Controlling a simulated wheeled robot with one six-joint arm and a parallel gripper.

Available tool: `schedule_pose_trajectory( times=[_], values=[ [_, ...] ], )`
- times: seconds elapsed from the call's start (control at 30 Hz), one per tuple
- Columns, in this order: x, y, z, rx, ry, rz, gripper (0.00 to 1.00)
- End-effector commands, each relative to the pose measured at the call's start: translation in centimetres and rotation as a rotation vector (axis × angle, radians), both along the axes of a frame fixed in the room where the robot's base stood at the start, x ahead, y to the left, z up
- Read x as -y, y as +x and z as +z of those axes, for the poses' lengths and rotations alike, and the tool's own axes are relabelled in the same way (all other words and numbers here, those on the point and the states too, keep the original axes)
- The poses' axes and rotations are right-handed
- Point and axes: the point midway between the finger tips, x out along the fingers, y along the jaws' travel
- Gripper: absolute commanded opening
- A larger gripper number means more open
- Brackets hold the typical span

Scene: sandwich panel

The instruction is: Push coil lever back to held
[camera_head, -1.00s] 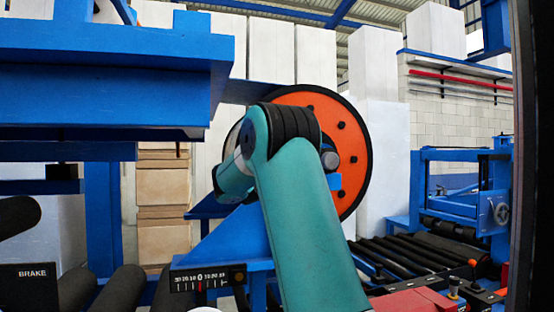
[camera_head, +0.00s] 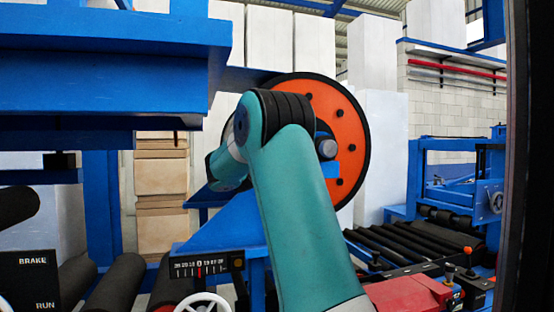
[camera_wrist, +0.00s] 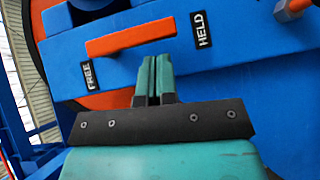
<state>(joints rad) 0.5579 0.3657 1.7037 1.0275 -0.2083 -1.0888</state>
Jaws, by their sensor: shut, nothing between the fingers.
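The coil lever (camera_wrist: 130,37) is an orange bar on a blue panel (camera_wrist: 210,70) in the wrist view. It slants slightly, its left end above the FREE label (camera_wrist: 88,75) and its right end near the HELD label (camera_wrist: 201,30). My gripper (camera_wrist: 153,62) is shut and empty, its teal fingertips pointing at the panel just below the lever's right half. I cannot tell whether they touch the lever or panel. In the head view the orange coil flange (camera_head: 345,115) stands behind my arm, which hides the lever and gripper.
A second orange piece (camera_wrist: 293,8) shows at the wrist view's top right. In the head view a blue machine frame (camera_head: 100,70) overhangs at the left. A BRAKE/RUN plate (camera_head: 38,285), a handwheel (camera_head: 203,303) and a scale (camera_head: 203,268) sit low. A roller bed (camera_head: 400,255) lies right.

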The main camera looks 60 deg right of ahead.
Motion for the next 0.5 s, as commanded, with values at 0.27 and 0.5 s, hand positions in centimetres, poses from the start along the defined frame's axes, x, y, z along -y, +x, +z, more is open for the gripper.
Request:
schedule_pose_trajectory(
  times=[0.27,0.5],
  values=[
    [-4.9,0.8,-0.4,0.002,-0.002,-0.003,0.00],
    [-10.0,1.2,-0.2,0.002,-0.001,0.006,0.00]
  ],
)
